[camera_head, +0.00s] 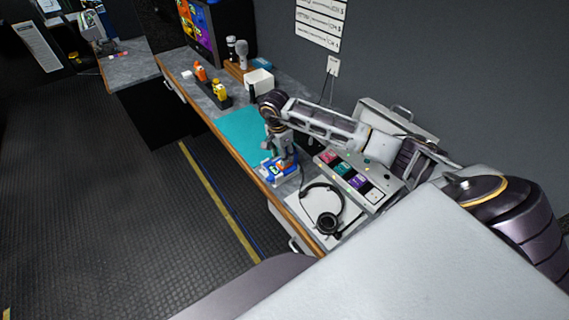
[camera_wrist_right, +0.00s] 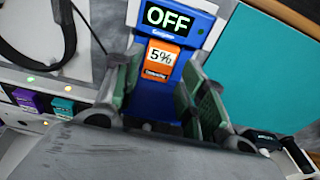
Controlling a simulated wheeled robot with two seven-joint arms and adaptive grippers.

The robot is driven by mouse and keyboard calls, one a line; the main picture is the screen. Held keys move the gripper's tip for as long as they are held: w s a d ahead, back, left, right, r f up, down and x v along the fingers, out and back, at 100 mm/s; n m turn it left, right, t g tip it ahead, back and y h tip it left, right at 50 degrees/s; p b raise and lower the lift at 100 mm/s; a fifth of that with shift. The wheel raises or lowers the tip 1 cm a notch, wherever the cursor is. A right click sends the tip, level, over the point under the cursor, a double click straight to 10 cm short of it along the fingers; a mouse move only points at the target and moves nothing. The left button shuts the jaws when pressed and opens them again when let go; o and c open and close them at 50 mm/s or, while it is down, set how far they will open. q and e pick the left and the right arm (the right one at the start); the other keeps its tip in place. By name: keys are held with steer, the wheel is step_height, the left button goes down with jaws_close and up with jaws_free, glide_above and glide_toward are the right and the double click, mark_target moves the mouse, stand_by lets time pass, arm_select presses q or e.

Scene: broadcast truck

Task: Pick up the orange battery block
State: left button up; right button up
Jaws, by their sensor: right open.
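In the head view the device (camera_head: 270,176) stands on the desk beside the teal mat. My right gripper (camera_head: 281,152) is above it, pointing down. In the right wrist view my right gripper (camera_wrist_right: 163,88) is open, with its green-padded fingers to the left and right of the block's near end. The block is not visibly gripped; exact finger depth is unclear. My left gripper is not in view.
A headset (camera_head: 328,222) lies near the desk's front edge. A panel with coloured blocks (camera_head: 352,178) is to the right. The teal mat (camera_head: 240,131) is clear. Orange (camera_head: 201,72) and yellow (camera_head: 219,90) items stand farther back, near a white box (camera_head: 259,80).

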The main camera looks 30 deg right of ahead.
steer(key=shift+d+f+p, duration=0.15)
steer(key=shift+f+p, duration=0.2)
steer(key=shift+f, duration=0.4)
step_height(320, 180, down, 2)
steer(key=shift+d+f, duration=0.1)
steer(key=shift+d, duration=0.05)
steer(key=shift+f, duration=0.1)
steer(key=shift+s, duration=0.1)
steer(key=shift+s+f, duration=0.1)
steer(key=c, duration=0.7)
steer(key=shift+c, duration=0.2)
steer(key=shift+r, duration=0.4)
steer(key=shift+r+b, duration=0.9)
steer(key=shift+r, duration=3.85)
jaws_close()
